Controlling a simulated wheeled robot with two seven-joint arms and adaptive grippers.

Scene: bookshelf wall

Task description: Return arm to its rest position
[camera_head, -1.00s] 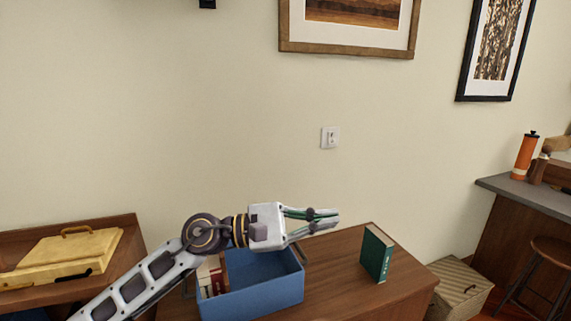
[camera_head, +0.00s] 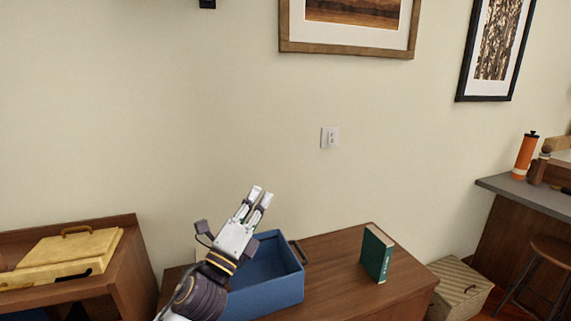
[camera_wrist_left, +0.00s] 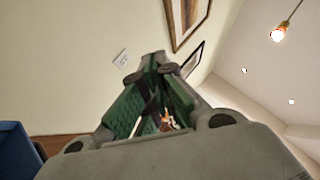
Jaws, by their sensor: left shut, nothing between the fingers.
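My left gripper (camera_head: 257,196) shows in the head view above the blue bin, with its fingers pointing up and slightly right. Its fingers lie close together with nothing between them. It also fills the middle of the left wrist view (camera_wrist_left: 155,75), with green pads on the fingers. My left arm comes in from the bottom left and hides part of the bin and what is in it. My right gripper is not in view.
A blue bin (camera_head: 275,299) stands on a wooden cabinet (camera_head: 335,270). A green book (camera_head: 376,254) stands upright to its right. A yellow case (camera_head: 70,255) lies on a wooden shelf unit at left. A woven box (camera_head: 458,288) is at right.

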